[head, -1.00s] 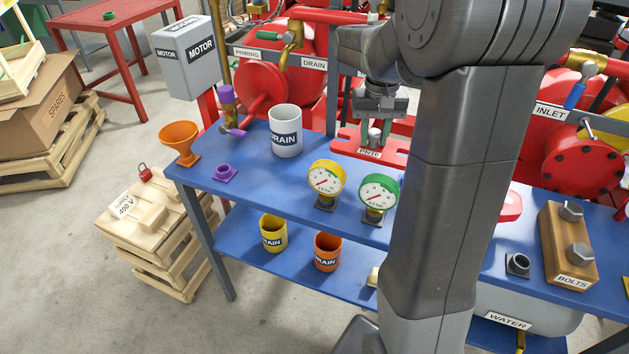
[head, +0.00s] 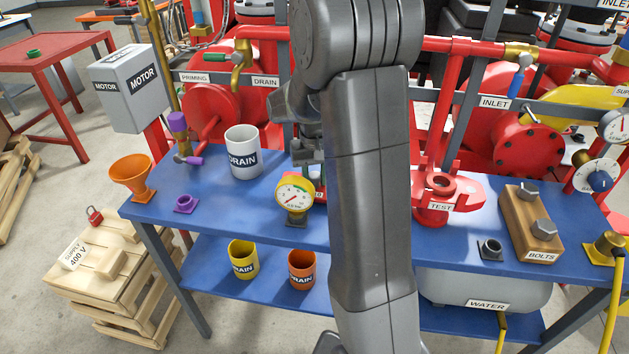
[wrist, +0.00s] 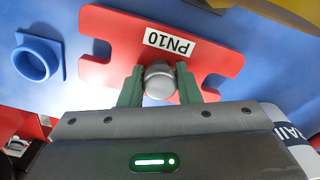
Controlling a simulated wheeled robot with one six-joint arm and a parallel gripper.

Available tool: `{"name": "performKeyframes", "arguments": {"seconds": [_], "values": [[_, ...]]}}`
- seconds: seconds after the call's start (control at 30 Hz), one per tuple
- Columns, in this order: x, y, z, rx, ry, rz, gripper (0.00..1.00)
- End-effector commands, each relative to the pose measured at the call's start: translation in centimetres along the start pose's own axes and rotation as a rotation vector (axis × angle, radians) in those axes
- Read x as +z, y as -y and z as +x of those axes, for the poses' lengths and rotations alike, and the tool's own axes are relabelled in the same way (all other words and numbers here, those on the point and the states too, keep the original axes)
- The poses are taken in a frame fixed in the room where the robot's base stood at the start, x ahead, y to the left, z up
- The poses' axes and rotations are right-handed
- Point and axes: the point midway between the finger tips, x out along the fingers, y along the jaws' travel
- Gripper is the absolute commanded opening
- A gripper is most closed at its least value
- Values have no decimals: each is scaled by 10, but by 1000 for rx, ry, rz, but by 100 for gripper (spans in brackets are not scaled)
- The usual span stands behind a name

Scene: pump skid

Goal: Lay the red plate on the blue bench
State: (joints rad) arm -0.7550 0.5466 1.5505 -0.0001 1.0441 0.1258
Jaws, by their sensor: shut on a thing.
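The red plate is an H-shaped flat piece with a PN10 label and a round grey knob; it fills the upper middle of the wrist view (wrist: 110,48). My gripper (wrist: 160,88) is shut on the knob, a green finger on each side. In the head view my gripper (head: 308,155) is over the back of the blue bench (head: 225,205), partly behind my arm. The plate is almost wholly hidden there. Blue bench surface shows around the plate in the wrist view; I cannot tell whether plate and bench touch.
A white DRAIN mug (head: 243,155) and a yellow gauge (head: 295,193) stand close to my gripper. A blue ring fitting (wrist: 38,58) is beside the plate. A red TEST fixture (head: 440,200) and a BOLTS block (head: 530,225) stand right.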

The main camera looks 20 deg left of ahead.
Motion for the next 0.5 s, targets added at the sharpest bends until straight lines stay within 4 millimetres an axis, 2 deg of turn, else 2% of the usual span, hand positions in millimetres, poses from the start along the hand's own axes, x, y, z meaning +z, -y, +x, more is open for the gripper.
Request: {"name": "performKeyframes", "arguments": {"seconds": [0.1, 0.43, 0.47, 0.5], "values": [[0, 0, 12, 0, 1, 0, 0], [0, 0, 15, 0, -1, 0, 0], [0, 0, 16, 0, 0, 0, 32], [0, 0, 15, 0, 0, 0, 40]]}}
